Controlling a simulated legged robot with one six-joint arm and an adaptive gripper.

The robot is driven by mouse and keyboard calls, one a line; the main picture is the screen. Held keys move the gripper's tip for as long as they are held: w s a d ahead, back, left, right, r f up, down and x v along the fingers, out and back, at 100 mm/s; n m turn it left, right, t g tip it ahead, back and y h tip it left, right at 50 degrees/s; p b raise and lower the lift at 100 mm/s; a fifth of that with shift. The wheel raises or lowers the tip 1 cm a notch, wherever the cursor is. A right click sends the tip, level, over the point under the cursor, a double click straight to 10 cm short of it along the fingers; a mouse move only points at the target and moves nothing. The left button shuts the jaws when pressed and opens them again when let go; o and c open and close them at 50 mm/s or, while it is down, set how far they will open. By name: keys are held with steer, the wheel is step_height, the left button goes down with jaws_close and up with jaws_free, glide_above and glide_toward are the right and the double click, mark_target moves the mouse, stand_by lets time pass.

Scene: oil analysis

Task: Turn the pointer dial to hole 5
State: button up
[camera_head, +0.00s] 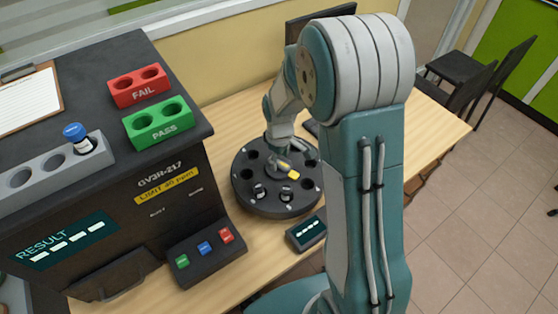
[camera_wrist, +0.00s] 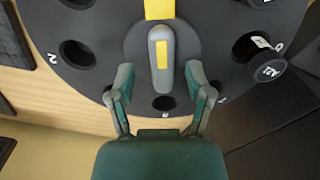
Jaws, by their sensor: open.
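The pointer dial is a round black disc (camera_head: 248,197) on the wooden table, with a ring of numbered holes. A grey knob (camera_wrist: 162,80) with a yellow stripe stands at its centre. The yellow pointer (camera_head: 294,175) extends toward the lower right in the head view; in the wrist view its yellow end (camera_wrist: 159,9) points to the top. My gripper (camera_wrist: 160,72) is open, its fingers on either side of the knob's near end with gaps on both sides. In the head view the arm partly hides the disc's far side. The hole at the pointer's end is outside the wrist view.
Dark vials (camera_wrist: 262,62) stand in some dial holes. Left of the dial are a black analyser (camera_head: 115,205) with a button box (camera_head: 207,252), a red FAIL rack (camera_head: 138,92), a green PASS rack (camera_head: 152,136) and a grey rack holding a blue-capped vial (camera_head: 77,137). A small display (camera_head: 306,232) sits close in front.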

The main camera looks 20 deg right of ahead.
steer(key=shift+f, duration=0.6)
steer(key=shift+a, duration=0.1)
steer(key=shift+a, duration=0.1)
jaws_close()
steer(key=shift+s+f+m, duration=0.1)
steer(key=shift+m, duration=0.3)
steer(key=m, duration=0.3)
steer(key=shift+m, duration=0.3)
steer(key=shift+s+m, duration=0.1)
steer(key=shift+m, duration=2)
